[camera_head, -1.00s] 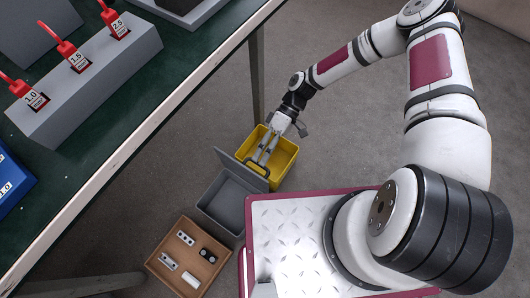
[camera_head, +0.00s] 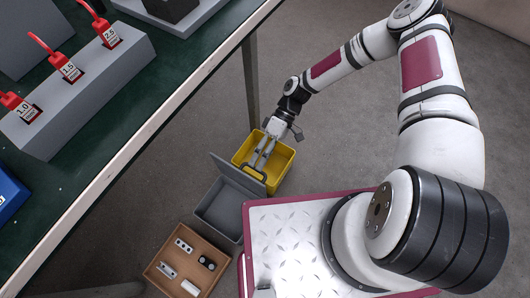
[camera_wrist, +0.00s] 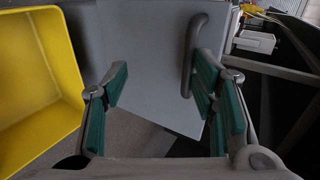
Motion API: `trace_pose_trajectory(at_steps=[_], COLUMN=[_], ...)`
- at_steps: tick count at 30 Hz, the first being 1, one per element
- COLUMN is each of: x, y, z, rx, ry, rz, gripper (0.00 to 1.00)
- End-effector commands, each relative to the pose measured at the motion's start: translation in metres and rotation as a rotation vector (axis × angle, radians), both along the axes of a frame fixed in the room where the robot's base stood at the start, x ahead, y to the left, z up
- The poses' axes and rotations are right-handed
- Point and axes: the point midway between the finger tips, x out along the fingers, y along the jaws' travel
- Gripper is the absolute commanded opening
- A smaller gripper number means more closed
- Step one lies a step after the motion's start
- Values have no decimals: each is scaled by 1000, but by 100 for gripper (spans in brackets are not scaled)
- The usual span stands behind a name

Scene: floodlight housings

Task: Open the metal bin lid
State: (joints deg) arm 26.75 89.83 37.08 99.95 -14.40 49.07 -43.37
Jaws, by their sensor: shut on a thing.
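The grey metal bin (camera_head: 219,212) stands on the floor with its inside showing. Its lid (camera_head: 230,170) is raised to a steep tilt at the bin's far side, in front of the yellow bin. In the wrist view, the flat lid (camera_wrist: 145,60) lies beyond the green-padded fingers (camera_wrist: 160,100), and the handle (camera_wrist: 190,60) is beside the right finger. The exact contact is hard to see.
The yellow bin (camera_head: 283,172) stands right behind the lid, and also fills the left of the wrist view (camera_wrist: 45,80). A brown box (camera_head: 157,276) with several small parts is near the grey bin. The green-topped table (camera_head: 130,100) overhangs at left. Floor at right is clear.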

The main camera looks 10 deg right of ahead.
Motion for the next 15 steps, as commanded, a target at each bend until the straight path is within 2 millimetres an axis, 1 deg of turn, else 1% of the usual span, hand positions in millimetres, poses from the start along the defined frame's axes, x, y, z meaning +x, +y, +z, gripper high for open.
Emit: trace_pose_trajectory(at_steps=[1,15], x=[2,25], y=[-4,-21], z=[-7,-12], rx=[-9,-9], ry=[-8,-8], rz=[-1,-2], gripper=[30,30])
